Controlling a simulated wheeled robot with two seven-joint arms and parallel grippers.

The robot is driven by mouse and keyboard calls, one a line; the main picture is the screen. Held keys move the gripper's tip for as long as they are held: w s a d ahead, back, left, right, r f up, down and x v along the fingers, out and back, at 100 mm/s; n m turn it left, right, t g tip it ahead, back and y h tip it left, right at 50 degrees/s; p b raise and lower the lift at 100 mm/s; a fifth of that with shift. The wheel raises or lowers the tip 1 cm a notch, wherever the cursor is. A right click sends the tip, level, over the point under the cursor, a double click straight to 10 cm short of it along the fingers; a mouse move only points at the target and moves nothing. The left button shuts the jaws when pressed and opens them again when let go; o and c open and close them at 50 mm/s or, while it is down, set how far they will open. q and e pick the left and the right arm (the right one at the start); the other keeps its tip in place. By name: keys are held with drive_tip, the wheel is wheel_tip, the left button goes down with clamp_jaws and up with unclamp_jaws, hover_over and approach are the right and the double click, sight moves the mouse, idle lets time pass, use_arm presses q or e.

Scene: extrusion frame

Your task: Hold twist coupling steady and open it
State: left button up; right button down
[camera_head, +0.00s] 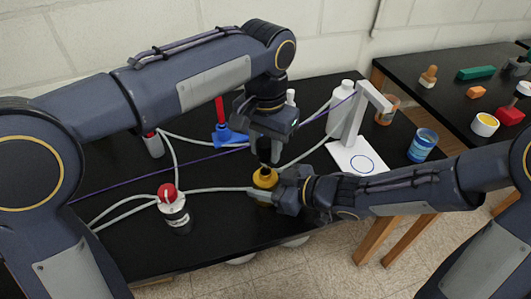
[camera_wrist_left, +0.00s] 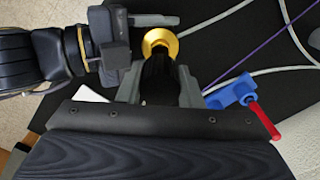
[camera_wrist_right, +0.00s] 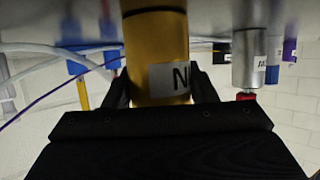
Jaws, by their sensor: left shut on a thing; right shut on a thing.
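The twist coupling has a yellow lower body (camera_head: 264,178) and stands upright near the front of the black table. A gold rim (camera_wrist_left: 157,38) and a black upper part (camera_wrist_left: 157,72) show in the left wrist view. My left gripper (camera_head: 267,150) points down from above and is shut on the black upper part. My right gripper (camera_head: 281,190) comes in from the right and is shut on the yellow body. In the right wrist view, the yellow body (camera_wrist_right: 155,45) with a partly visible white label sits between its fingers. The far side of the coupling is hidden.
Left of the coupling stands a grey cylinder with a red top (camera_head: 172,205). Behind are a blue valve with a red lever (camera_head: 227,134) and a white stand (camera_head: 347,125). Grey hoses cross the black table (camera_head: 130,255).

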sight(265, 142)
drive_tip(key=c, duration=0.5)
unclamp_jaws()
use_arm(q)
wheel_tip(265, 142, up, 5)
drive_tip(key=p, duration=0.4)
drive_tip(key=shift+f+p, duration=0.15)
drive_tip(key=shift+p, duration=0.15)
use_arm(e)
drive_tip(key=v, duration=1.2)
